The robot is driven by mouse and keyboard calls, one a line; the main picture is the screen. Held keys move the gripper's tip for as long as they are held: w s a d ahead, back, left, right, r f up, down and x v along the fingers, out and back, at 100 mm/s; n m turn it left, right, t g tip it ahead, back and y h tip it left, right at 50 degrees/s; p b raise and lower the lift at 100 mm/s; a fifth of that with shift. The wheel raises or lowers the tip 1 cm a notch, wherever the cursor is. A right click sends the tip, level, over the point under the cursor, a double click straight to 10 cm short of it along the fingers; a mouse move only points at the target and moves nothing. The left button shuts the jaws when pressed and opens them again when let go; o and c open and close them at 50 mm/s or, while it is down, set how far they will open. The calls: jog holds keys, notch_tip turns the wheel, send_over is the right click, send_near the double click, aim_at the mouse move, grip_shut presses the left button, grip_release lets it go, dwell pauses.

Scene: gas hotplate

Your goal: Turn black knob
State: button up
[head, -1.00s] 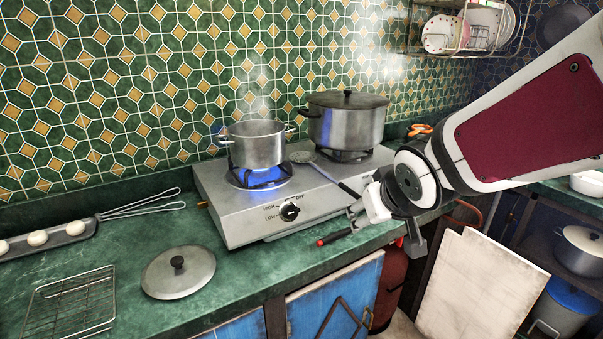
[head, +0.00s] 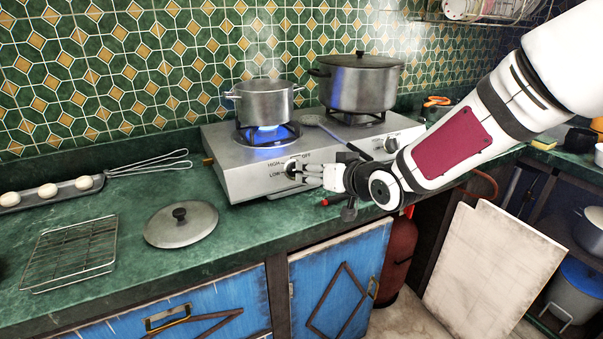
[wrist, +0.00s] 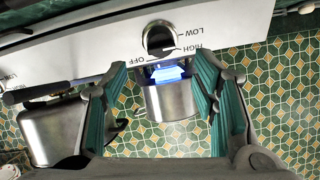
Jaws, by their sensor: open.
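The black knob (head: 291,168) is on the front panel of the silver gas hotplate (head: 240,185), with HIGH, LOW and OFF marked around it. In the wrist view the black knob (wrist: 158,39) has a lighter pointer bar and lies just ahead of the gap between my fingertips. My gripper (head: 306,174) is at the front panel, close to the knob's right side in the head view. Its fingers (wrist: 159,64) are spread wide with nothing between them. I cannot tell whether a finger touches the knob.
A steaming small pot (head: 265,98) stands over a lit blue flame (head: 265,130). A lidded large pot (head: 361,82) stands on the other burner, above a second knob (head: 390,145). A skimmer (head: 330,130) lies between them. A loose lid (head: 181,224) and wire rack (head: 72,253) lie left.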

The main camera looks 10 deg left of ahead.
jog(key=b+x, duration=0.1)
jog(key=x, duration=0.8)
jog(key=shift+c, duration=0.3)
jog(key=c, duration=1.1)
